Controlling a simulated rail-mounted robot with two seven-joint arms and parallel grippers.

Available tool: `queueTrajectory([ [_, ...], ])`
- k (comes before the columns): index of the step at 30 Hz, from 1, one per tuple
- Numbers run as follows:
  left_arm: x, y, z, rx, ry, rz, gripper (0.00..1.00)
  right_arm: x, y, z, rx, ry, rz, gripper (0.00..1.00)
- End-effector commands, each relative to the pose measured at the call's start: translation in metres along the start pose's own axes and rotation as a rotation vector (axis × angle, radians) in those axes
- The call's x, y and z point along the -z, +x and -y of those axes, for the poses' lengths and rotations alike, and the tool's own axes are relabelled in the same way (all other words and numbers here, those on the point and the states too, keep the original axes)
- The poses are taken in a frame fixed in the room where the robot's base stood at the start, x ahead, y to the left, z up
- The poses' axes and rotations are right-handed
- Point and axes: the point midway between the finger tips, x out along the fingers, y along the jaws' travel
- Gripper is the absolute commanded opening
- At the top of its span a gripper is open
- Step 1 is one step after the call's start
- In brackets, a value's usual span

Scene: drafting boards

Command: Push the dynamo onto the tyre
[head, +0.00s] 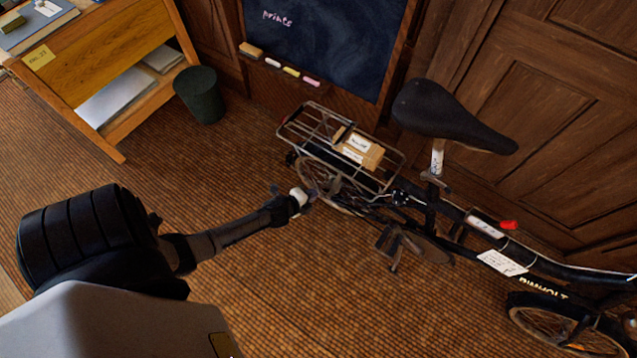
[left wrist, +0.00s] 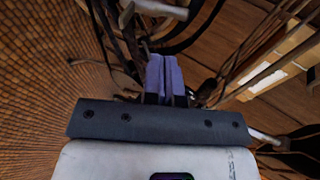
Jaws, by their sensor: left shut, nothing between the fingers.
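A black folding bicycle stands on the floor. Its rear tyre (head: 328,190) shows under the rack, partly hidden by the rack and my gripper. My left gripper (head: 311,192) is at the rear wheel's left side, fingers shut and empty. In the left wrist view its two purple fingers (left wrist: 165,76) are pressed together, close to dark curved parts of the wheel. A pale grey rod-like part (left wrist: 158,9) lies beyond the fingertips; I cannot tell whether it is the dynamo. I cannot make out the dynamo in the head view. My right gripper is not in view.
A wire rack (head: 290,128) with a cardboard box (head: 360,150) sits above the rear wheel. The saddle (head: 440,112) and a pedal (head: 388,240) are to the right. A dark green bin (head: 200,95) and wooden desk (head: 115,55) stand upper left. Floor left of the bicycle is clear.

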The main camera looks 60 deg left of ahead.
Motion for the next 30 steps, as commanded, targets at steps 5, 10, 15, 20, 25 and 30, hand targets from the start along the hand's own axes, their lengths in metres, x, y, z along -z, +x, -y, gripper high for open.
queueTrajectory([
  [5,-0.0002,-0.0129,0.0011,0.000,0.000,0.001,0.00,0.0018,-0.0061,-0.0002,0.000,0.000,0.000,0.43],
  [10,-0.0003,-0.0155,0.0007,0.000,0.000,0.001,0.00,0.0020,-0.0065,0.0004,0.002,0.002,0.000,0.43],
  [15,-0.0003,-0.0153,0.0006,0.000,0.000,0.000,0.00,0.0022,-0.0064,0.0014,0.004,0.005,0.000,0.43],
  [20,-0.0003,-0.0152,0.0006,0.000,0.000,0.000,0.00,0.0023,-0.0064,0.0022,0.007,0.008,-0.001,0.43],
  [25,-0.0003,-0.0151,0.0007,0.000,0.000,0.000,0.00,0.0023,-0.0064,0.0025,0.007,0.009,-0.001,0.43],
  [30,-0.0003,-0.0150,0.0007,0.000,-0.016,0.000,0.00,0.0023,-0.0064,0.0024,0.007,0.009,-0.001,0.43],
])
